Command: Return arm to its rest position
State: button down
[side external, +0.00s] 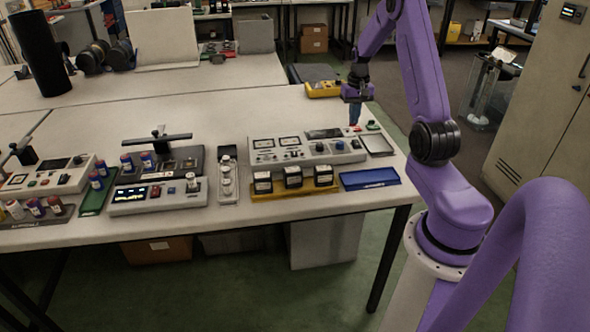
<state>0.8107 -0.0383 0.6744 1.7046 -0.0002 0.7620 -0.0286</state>
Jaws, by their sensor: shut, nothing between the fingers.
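My gripper (355,112) points down over the right part of the white table (240,110), near its far right edge. Its fingers look dark blue and shut, with nothing seen between them. The fingertips end close to a small device with a green top (373,126); whether they touch it or the table I cannot tell. My purple arm rises from its base at the right and bends over to the gripper.
A grey control box (307,151), a yellow tray (295,190) with black-and-white blocks, a blue tray (369,179) and a grey tray (376,145) lie near the gripper. A yellow device (323,89) sits behind. A beige cabinet (541,110) stands right.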

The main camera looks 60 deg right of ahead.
jog(key=w+a+r+n, duration=0.1)
jog(key=a+r+n, duration=0.2)
jog(key=a, duration=0.7)
jog(key=a+r+n, duration=0.3)
jog(key=a, duration=0.7)
jog(key=w+a+r+n, duration=0.1)
jog(key=a+r+n, duration=0.15)
jog(key=a, duration=0.75)
jog(key=s+a+r+n, duration=0.3)
jog(key=s+a+n, duration=0.4)
jog(key=s+a, duration=0.45)
jog(key=s+a+n, duration=0.2)
jog(key=s+n, duration=0.3)
jog(key=s, duration=0.7)
jog(key=shift+s+n, duration=0.3)
jog(key=shift+n, duration=0.05)
